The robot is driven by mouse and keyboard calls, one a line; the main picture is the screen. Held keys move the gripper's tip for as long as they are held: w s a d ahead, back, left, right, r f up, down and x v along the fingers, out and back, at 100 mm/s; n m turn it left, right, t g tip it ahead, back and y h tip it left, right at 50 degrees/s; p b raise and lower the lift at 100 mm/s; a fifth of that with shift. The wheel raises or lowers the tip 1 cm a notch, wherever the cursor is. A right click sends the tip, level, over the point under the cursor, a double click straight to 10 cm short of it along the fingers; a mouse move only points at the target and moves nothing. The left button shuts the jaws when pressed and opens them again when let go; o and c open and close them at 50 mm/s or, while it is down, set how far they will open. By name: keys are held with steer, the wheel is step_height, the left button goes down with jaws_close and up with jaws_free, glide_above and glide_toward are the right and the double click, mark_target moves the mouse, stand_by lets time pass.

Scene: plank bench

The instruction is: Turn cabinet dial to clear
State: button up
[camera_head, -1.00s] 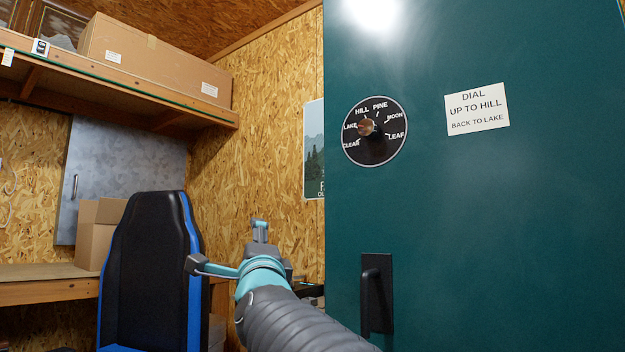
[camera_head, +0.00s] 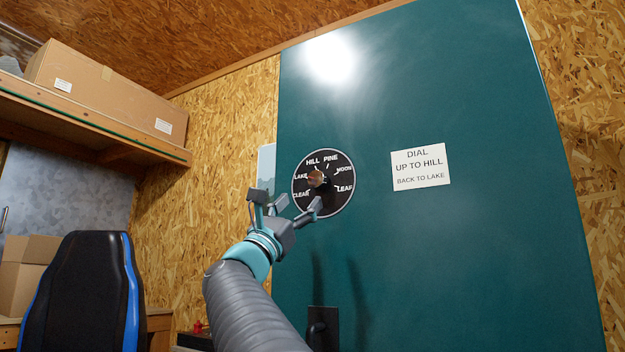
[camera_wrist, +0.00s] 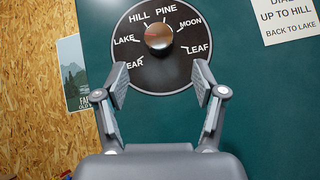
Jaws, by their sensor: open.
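The dial (camera_head: 331,198) is a round black plate on the teal cabinet door (camera_head: 440,260), with white labels CLEAR, LAKE, HILL, PINE, MOON and LEAF. Its brownish metallic knob (camera_head: 316,178) stands out from the centre. A small red mark on the knob points left, roughly toward LAKE; the knob also shows in the wrist view (camera_wrist: 158,36). My gripper (camera_head: 287,200) is open and empty, just below and left of the knob in the head view. In the wrist view its fingers (camera_wrist: 160,78) are spread below the knob, not touching it; the left finger partly covers CLEAR.
A white note (camera_head: 420,166) right of the dial reads "DIAL UP TO HILL BACK TO LAKE". A black door handle (camera_head: 322,326) sits below. A black and blue chair (camera_head: 80,290) and a shelf with a cardboard box (camera_head: 105,92) are at left. The door around the dial is flat.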

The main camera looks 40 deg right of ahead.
mark_target(315, 185)
steer(key=p+x, duration=0.3)
steer(key=x, duration=0.5)
steer(key=shift+d+r, duration=0.15)
steer(key=shift+c, duration=0.3)
steer(key=c, duration=1.1)
